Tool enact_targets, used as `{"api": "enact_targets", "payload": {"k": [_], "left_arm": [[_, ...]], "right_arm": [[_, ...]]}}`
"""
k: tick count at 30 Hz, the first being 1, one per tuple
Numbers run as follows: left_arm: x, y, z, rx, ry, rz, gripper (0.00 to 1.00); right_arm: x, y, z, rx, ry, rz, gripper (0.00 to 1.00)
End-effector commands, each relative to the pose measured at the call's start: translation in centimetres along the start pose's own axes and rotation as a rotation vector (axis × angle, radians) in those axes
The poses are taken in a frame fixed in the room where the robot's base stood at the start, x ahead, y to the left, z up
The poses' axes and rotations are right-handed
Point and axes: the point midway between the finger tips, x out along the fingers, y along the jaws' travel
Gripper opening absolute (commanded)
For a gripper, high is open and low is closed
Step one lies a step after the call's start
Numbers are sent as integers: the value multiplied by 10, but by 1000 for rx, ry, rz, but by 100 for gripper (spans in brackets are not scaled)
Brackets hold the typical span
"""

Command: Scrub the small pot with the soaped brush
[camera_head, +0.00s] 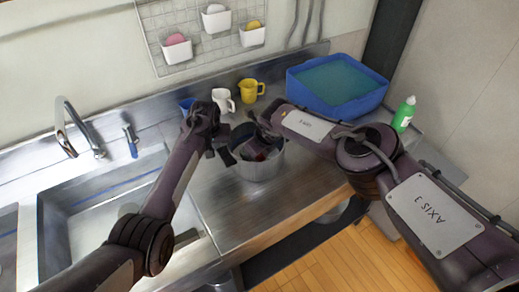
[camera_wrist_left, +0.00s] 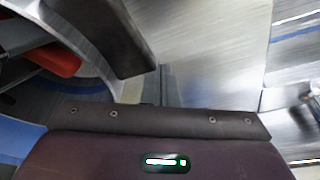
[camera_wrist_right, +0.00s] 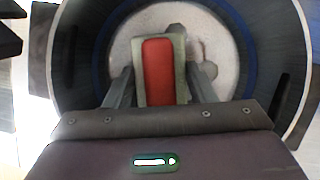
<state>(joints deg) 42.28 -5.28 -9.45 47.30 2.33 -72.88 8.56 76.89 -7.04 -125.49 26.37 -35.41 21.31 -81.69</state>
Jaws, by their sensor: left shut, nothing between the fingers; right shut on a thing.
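The small metal pot (camera_head: 265,172) stands on the steel counter. It also shows in the right wrist view (camera_wrist_right: 75,60), with a dark wall and a pale patch on its floor. My right gripper (camera_wrist_right: 160,88) is shut on the brush (camera_wrist_right: 158,70), which has a red top, and holds it inside the pot. Whether its bristles touch the floor is hidden. My left gripper (camera_head: 224,150) is shut and empty beside the pot's left rim. In the left wrist view a red part (camera_wrist_left: 50,62) shows inside the pot at the left.
A blue basin of water (camera_head: 335,85) stands at the back right, with a green bottle (camera_head: 404,114) beside it. A white mug (camera_head: 223,101), a yellow mug (camera_head: 251,91) and a blue cup (camera_head: 186,106) stand behind the pot. The sink (camera_head: 105,205) is at left.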

Motion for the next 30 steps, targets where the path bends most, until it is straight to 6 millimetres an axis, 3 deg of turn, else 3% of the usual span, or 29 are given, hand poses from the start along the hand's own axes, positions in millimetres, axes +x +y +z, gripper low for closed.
{"api": "enact_targets", "payload": {"k": [5,19,26,30], "left_arm": [[0,0,0,0,0,0,0],[0,0,0,0,0,0,0],[0,0,0,0,0,0,0],[0,0,0,0,0,0,0]], "right_arm": [[0,3,1,1,0,0,32],[-1,-30,-8,1,-1,0,32],[1,-30,-10,1,0,1,32],[3,-19,-7,0,-1,3,32]]}}
